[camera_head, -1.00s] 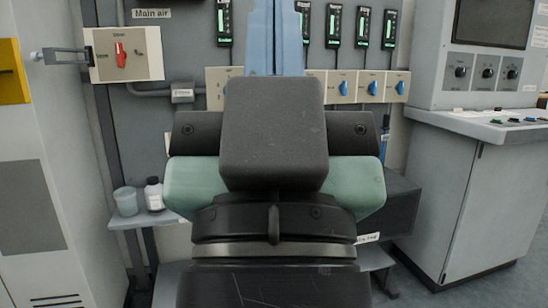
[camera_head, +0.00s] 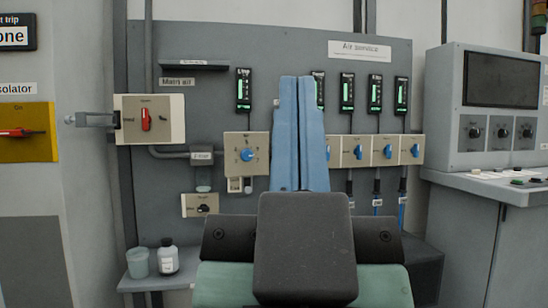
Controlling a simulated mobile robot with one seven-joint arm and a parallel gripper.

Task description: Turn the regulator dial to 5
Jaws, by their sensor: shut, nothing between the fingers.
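The regulator dial (camera_head: 246,155) is a round blue knob on a cream plate fixed to the grey wall panel. Marks ring it, but they are too small to read, so I cannot tell its setting. My gripper (camera_head: 297,80) shows as two blue fingers pressed together, pointing up and away from me. They stand just right of the dial plate in the picture, apart from the knob, and hide part of the panel. My dark wrist block is below them.
A red Main air handle (camera_head: 146,120) is at the left. Similar blue knobs (camera_head: 388,152) under green-lit gauges (camera_head: 375,94) line the right. A cup (camera_head: 138,262) and white bottle (camera_head: 168,257) stand on a low shelf (camera_head: 125,284). A console (camera_head: 488,120) stands at the far right.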

